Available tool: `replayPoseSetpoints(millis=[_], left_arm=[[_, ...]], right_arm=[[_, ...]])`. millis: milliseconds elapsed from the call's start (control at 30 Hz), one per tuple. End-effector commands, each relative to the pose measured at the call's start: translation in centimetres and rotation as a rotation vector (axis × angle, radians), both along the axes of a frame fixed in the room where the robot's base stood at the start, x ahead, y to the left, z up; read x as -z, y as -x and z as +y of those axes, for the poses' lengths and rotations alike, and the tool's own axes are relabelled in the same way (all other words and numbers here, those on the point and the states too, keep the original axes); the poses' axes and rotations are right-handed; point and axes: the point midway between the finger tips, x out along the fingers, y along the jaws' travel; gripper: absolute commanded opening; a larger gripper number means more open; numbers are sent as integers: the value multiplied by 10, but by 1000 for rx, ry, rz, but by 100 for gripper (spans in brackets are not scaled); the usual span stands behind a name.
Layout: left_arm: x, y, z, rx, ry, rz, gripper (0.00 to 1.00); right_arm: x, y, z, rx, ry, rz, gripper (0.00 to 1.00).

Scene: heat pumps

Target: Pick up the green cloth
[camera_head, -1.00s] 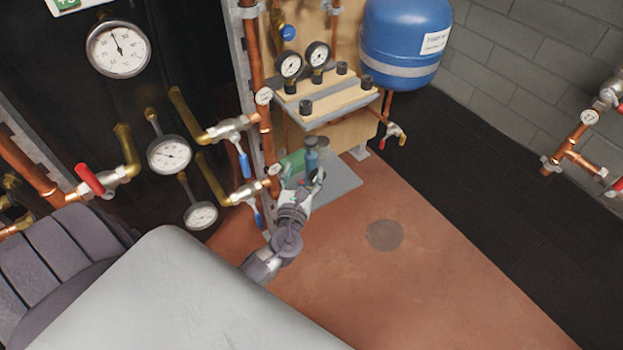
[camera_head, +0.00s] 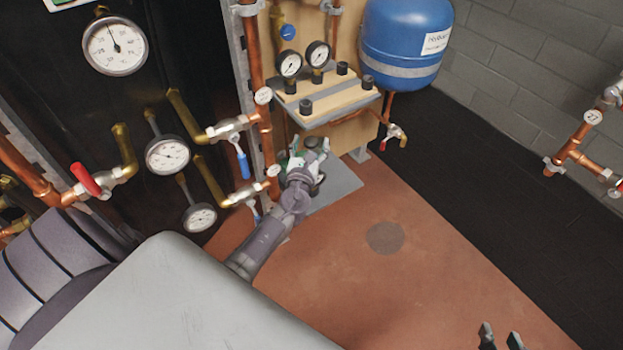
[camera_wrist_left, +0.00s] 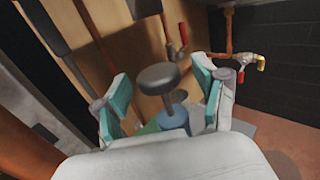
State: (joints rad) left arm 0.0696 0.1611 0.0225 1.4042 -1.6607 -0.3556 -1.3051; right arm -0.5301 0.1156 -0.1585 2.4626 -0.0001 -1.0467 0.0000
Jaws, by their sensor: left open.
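My left gripper (camera_head: 310,153) is over the grey mat at the foot of the wooden stand. In the left wrist view its teal-padded fingers (camera_wrist_left: 165,100) are wide apart with nothing clamped between them. A small patch of the green cloth (camera_wrist_left: 149,128) shows low between the fingers, next to a blue object (camera_wrist_left: 172,117). A dark round knob on a stem (camera_wrist_left: 158,78) stands between the fingers in that view. In the head view the gripper hides most of the cloth. Only the fingertips of my right gripper (camera_head: 501,339) show at the bottom right edge, apart and empty.
The grey mat (camera_head: 340,186) lies on the reddish floor. The wooden stand with gauges (camera_head: 330,100) rises behind my left gripper. Copper pipes and blue-handled valves (camera_head: 243,163) are close on its left. A blue tank (camera_head: 405,35) hangs at the back. Floor on the right is clear.

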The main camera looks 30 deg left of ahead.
Motion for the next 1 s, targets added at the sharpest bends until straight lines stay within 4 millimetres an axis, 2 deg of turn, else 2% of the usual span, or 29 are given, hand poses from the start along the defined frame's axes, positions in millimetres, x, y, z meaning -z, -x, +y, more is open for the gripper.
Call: replayPoseSetpoints(millis=[67,400,500,1000], left_arm=[[0,0,0,0,0,0,70],[0,1,0,0,0,0,13],[0,1,0,0,0,0,0],[-3,0,0,0,0,-3,0]], right_arm=[[0,0,0,0,0,1,40],[0,0,0,0,0,1,40],[0,0,0,1,1,1,40],[0,1,0,1,2,8,40]])
